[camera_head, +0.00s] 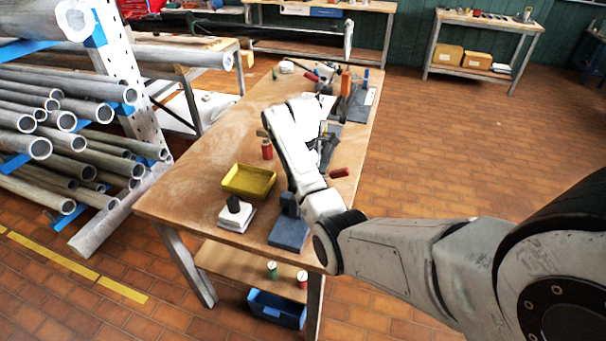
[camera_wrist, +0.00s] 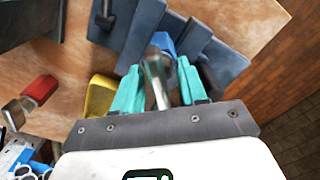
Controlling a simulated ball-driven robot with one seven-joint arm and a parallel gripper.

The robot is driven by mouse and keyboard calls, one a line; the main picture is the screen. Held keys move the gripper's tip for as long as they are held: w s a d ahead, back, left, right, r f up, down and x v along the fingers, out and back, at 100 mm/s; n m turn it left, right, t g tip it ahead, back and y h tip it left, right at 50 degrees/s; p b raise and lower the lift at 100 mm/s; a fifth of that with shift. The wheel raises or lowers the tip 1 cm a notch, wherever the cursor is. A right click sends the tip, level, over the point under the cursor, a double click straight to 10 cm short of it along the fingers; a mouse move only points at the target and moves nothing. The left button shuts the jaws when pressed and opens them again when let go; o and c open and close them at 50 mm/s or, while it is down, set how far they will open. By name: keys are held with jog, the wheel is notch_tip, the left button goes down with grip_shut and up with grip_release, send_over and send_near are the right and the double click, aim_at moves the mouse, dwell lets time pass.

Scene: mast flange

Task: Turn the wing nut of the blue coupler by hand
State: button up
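My gripper (camera_wrist: 158,72) has two teal fingers that stand apart, with a grey metal piece between them in the wrist view. This piece, apparently the wing nut (camera_wrist: 155,85), seems to have a small gap to the right finger; contact on the left is unclear. Just beyond it a blue part shows, apparently the blue coupler (camera_wrist: 164,43), between dark blue-grey blocks. In the head view my white hand (camera_head: 296,130) is over the right half of the workbench (camera_head: 215,135). It hides the fingertips, and I cannot make out the coupler there.
A yellow tray (camera_head: 248,181), a white block with a dark knob (camera_head: 236,214) and a blue-grey block (camera_head: 289,232) are at the bench's near end. A red-handled tool (camera_wrist: 40,88) lies left in the wrist view. Pipes fill a rack (camera_head: 129,75) at left. Floor at right is clear.

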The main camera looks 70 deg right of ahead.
jog(key=shift+r, duration=2.6)
